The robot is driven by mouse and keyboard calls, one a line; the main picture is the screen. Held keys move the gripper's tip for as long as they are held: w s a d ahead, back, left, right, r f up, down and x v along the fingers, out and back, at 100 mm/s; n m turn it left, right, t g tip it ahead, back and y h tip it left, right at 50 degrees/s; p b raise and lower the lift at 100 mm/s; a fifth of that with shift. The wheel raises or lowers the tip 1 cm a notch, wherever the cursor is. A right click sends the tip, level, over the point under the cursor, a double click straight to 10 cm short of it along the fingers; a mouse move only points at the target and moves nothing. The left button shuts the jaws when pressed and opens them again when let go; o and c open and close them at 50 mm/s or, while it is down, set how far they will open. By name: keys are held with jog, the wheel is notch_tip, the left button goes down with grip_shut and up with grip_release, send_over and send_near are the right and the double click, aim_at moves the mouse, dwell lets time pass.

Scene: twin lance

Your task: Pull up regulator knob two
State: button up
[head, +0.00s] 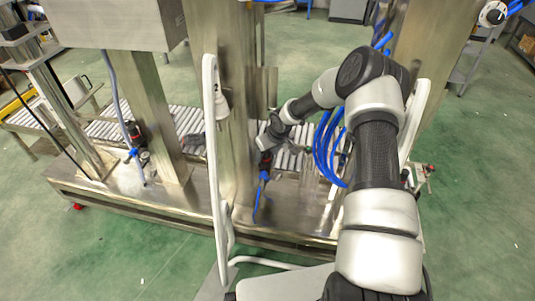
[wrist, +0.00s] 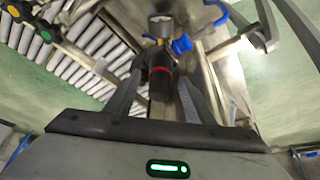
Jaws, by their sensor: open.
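A regulator with a round pressure gauge (wrist: 162,27) and a dark cylindrical knob (wrist: 160,84) shows in the wrist view. A red ring shows at the knob's upper part. My gripper (wrist: 161,79) is open, with one grey finger on each side of the knob. Whether either finger touches it, I cannot tell. In the head view my gripper (head: 266,150) is by the steel column, above a blue hose (head: 262,190); the knob there is mostly hidden. Another regulator (head: 135,132) with blue fittings stands further left; I cannot read any numbers.
A roller conveyor (head: 190,122) runs behind the steel columns. Green and yellow buttons (wrist: 15,12) sit on a bar at the wrist view's upper left. A blue hose fitting (wrist: 182,45) is beside the gauge. The steel machine base (head: 200,205) has a front edge facing me.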

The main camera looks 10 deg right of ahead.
grip_shut()
jog(key=shift+w+r, duration=0.1)
jog(key=shift+r, duration=0.5)
grip_release()
jog(key=shift+r, duration=0.1)
jog(key=p+v, duration=0.4)
jog(key=v, duration=1.3)
jog(key=shift+s, duration=0.3)
jog(key=shift+d+r, duration=0.1)
jog(key=shift+d, duration=0.05)
